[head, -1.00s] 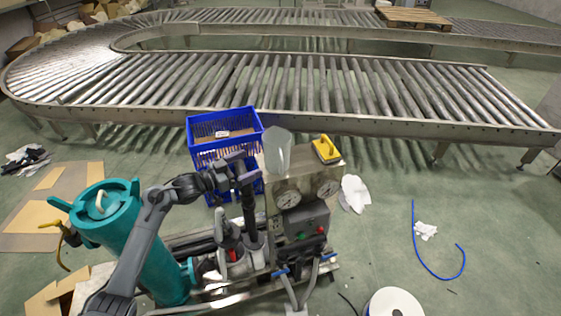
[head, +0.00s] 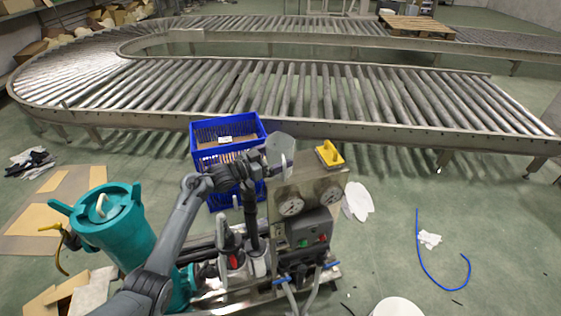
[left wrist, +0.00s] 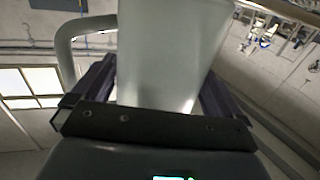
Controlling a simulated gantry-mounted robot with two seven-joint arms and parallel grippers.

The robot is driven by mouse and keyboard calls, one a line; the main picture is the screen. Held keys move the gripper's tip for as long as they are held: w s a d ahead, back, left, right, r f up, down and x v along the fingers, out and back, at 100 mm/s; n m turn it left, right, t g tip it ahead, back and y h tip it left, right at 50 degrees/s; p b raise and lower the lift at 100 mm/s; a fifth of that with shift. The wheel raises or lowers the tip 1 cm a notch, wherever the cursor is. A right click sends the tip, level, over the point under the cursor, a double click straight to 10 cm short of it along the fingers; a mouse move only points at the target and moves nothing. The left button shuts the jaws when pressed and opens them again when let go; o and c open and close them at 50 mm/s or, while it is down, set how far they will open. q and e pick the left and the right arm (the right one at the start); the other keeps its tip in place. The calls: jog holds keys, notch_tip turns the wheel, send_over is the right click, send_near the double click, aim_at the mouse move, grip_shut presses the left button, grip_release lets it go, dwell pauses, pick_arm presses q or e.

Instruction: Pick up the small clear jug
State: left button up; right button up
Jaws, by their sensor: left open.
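The small clear jug (head: 281,151) stands upright on top of the metal gauge box, toward its left side. My left gripper (head: 268,168) is open at the jug, low on its left side in the head view. In the left wrist view the jug (left wrist: 170,55) fills the middle, between the two open fingers (left wrist: 157,88). Its handle (left wrist: 66,45) sticks out to the left, outside the left finger. Whether either finger touches the jug cannot be told. My right gripper is not in view.
The gauge box (head: 305,192) has a yellow part (head: 329,154) on top, right of the jug. A blue crate (head: 228,125) stands behind my left wrist. A teal canister (head: 120,230) stands at left. A roller conveyor (head: 310,90) runs behind. Floor at right is mostly clear.

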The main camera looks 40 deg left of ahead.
pick_arm(q)
jog(key=shift+w+d, duration=0.2)
jog(key=shift+w, duration=0.4)
jog(key=shift+c, duration=0.3)
jog(key=c, duration=0.7)
jog(key=shift+o, duration=0.2)
